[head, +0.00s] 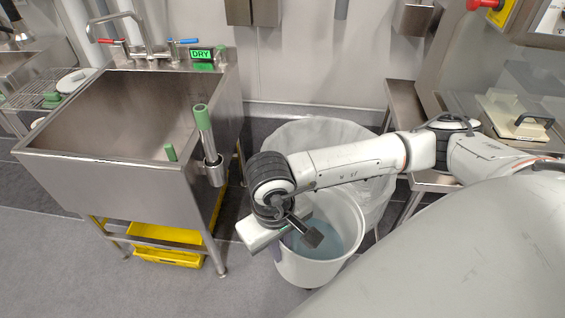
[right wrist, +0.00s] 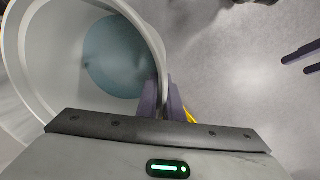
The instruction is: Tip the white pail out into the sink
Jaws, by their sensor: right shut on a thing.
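The white pail (head: 284,262) stands roughly upright low beside the sink, with bluish liquid (head: 325,244) inside. I cannot tell whether its base touches the floor. My right gripper (head: 292,228) is shut on the pail's rim at its left side. In the right wrist view the fingers (right wrist: 161,100) pinch the pail's wall (right wrist: 38,75). The steel sink (head: 110,160) is at the left, its basin looking empty. Two dark finger-like bars, apparently my left gripper (right wrist: 296,60), show apart and empty at the right wrist view's edge; the head view does not show them.
A bin with a pale liner (head: 325,133) stands behind the pail. A green-topped upright handle (head: 203,122) is at the sink's right front corner. A yellow tray (head: 165,256) lies under the sink. A steel table (head: 405,105) is at the right. Floor at front left is clear.

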